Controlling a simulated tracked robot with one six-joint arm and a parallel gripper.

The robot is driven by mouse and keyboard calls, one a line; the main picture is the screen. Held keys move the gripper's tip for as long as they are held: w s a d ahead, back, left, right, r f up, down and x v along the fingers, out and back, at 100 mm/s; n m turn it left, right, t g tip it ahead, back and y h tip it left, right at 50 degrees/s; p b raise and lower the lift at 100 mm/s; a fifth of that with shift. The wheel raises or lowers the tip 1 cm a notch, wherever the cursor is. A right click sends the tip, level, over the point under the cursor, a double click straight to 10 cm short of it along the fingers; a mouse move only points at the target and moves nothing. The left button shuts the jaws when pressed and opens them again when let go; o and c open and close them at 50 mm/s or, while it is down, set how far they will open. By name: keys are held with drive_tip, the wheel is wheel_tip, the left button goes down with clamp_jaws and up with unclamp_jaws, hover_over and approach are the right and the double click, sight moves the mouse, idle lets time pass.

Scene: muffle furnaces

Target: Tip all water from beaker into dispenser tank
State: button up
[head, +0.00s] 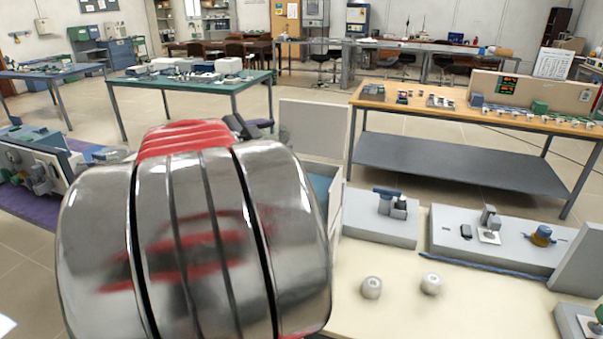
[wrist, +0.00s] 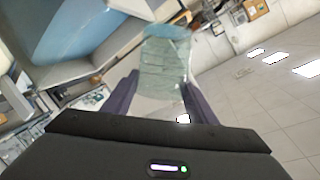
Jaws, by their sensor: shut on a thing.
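In the wrist view my gripper (wrist: 160,88) has its two purple fingers shut on a clear, faintly teal beaker (wrist: 164,60). The room appears strongly tilted in that view. I cannot tell how much water is in the beaker. A large pale-rimmed opening with a blue inside, which looks like the dispenser tank (wrist: 95,25), lies to the upper left of the beaker, apart from it in the picture. In the head view a pale open box with a blue inside (head: 337,205) shows partly behind my arm. My arm hides most of it, and the beaker is not clearly visible there.
Two small metal pots (head: 371,288) stand on the cream bench top, with clear room around them. Grey blocks with fittings (head: 382,228) stand behind them. A wooden-topped table (head: 440,120) and a green-topped table (head: 190,85) stand farther back. My shiny arm blocks the left middle.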

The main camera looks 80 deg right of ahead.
drive_tip(key=shift+w+d+r+n+g+y, duration=0.15)
drive_tip(key=shift+n+g, duration=0.1)
drive_tip(key=shift+n, duration=0.25)
drive_tip(key=shift+a+n+g+y, duration=0.1)
drive_tip(key=shift+n+g+y, duration=0.1)
drive_tip(key=shift+n, duration=0.3)
drive_tip(key=shift+w+d+r+n+g+y, duration=0.15)
drive_tip(key=shift+n+g, duration=0.1)
drive_tip(key=shift+n, duration=0.25)
drive_tip(key=shift+s+a, duration=0.1)
drive_tip(key=shift+f, duration=0.1)
drive_tip(key=shift+f+n+g+y, duration=0.25)
drive_tip(key=shift+n+g+y, duration=0.3)
drive_tip(key=shift+n, duration=0.95)
drive_tip(key=shift+r, duration=2.5)
